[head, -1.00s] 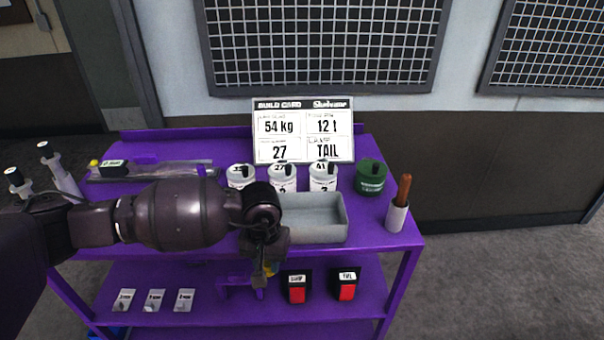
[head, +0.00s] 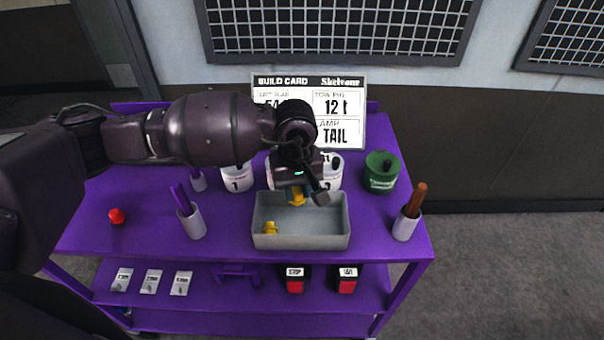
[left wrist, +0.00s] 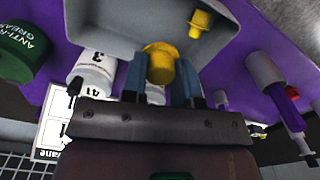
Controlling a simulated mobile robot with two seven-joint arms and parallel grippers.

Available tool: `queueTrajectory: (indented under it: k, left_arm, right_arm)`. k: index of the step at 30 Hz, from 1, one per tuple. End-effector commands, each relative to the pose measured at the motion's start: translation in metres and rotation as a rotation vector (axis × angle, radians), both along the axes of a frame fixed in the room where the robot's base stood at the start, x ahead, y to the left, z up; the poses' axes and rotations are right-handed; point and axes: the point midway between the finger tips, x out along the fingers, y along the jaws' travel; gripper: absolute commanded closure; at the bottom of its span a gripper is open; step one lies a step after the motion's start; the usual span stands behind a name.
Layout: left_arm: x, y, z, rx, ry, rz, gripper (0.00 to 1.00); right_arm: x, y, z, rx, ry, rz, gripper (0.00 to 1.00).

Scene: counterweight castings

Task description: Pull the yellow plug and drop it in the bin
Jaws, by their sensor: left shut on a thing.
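My left gripper (head: 300,196) is over the back part of the grey bin (head: 300,241). It is shut on a yellow plug (head: 297,198), which also shows between the fingers in the left wrist view (left wrist: 160,66). A second yellow plug (head: 270,228) lies inside the bin at its front left, and it also shows in the left wrist view (left wrist: 199,22). I cannot tell whether the held plug touches the bin. My right gripper is not in view.
White numbered canisters (head: 237,178) and a green tub (head: 381,172) stand behind the bin. A holder with purple handles (head: 192,222) is left, a holder with a brown handle (head: 404,224) right. A red piece (head: 117,216) lies far left. The build card (head: 338,107) stands behind.

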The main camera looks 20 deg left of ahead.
Motion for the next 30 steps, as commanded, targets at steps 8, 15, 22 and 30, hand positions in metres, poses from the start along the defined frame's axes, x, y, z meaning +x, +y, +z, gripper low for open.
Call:
queueTrajectory:
  k: [8, 15, 22, 30]
  left_arm:
    - [0.000, 0.000, -0.013, -0.001, 0.002, 0.000, 0.94]
    - [0.000, 0.000, -0.038, -0.001, 0.002, 0.000, 0.94]
    - [0.000, 0.000, -0.057, -0.001, 0.001, -0.001, 0.94]
    - [0.000, 0.000, -0.060, 0.000, 0.000, -0.001, 0.94]
  right_arm:
    - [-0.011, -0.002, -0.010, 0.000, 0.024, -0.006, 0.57]
    - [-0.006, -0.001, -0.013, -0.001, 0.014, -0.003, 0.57]
    - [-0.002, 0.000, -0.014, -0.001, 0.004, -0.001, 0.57]
    - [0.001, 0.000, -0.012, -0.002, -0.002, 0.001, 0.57]
